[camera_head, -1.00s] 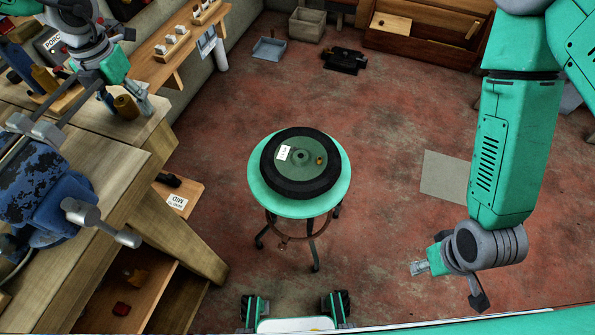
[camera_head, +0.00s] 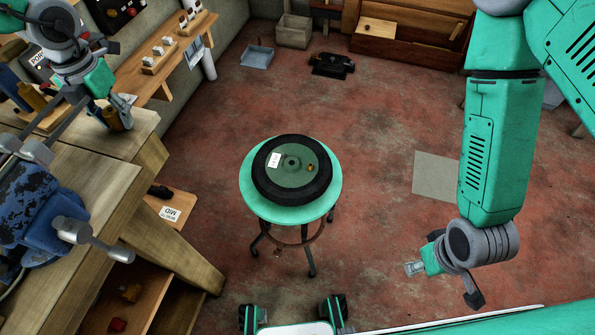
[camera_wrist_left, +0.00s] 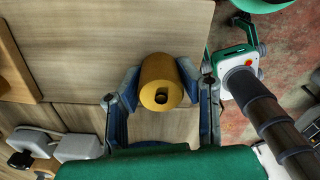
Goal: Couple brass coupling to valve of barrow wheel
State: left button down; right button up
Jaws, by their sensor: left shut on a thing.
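The brass coupling (camera_wrist_left: 160,84) is a short, hollow brass-coloured cylinder between the fingers of my left gripper (camera_wrist_left: 162,88) in the left wrist view. In the head view my left gripper (camera_head: 116,108) is shut on the coupling (camera_head: 117,119) at the workbench corner; I cannot tell whether it still touches the bench top. The barrow wheel (camera_head: 263,186), a black tyre with a green hub, lies flat on a round green stool. Its small brass-coloured valve (camera_head: 311,168) shows right of the hub centre. My right gripper (camera_head: 415,267) hangs away from everything at the right; its jaw opening is unclear.
The green stool (camera_head: 257,205) stands on open red floor. The wooden workbench (camera_head: 112,190) with a blue vise (camera_head: 35,215) fills the left. A wall shelf (camera_head: 165,70) with small white blocks is behind the bench. A grey mat (camera_head: 436,175) lies on the floor right of the stool.

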aim_at(107, 111)
pick_arm(q)
jog(key=shift+a+r+p, duration=0.25)
jog(key=shift+r+p, duration=0.25)
jog(key=shift+a+r+p, duration=0.2)
jog(key=shift+r+p, duration=0.3)
jog(key=shift+d+r+p, duration=0.15)
jog(key=shift+r+p, duration=0.3)
jog(key=shift+d+r, duration=0.1)
jog(key=shift+r, duration=0.05)
jog(key=shift+d, duration=0.1)
jog(key=shift+r+p, duration=0.35)
jog(key=shift+p, duration=0.15)
notch_tip(107, 111, up, 4)
jog(key=p, duration=0.4)
jog(key=shift+r, duration=0.25)
jog(key=shift+f, duration=0.1)
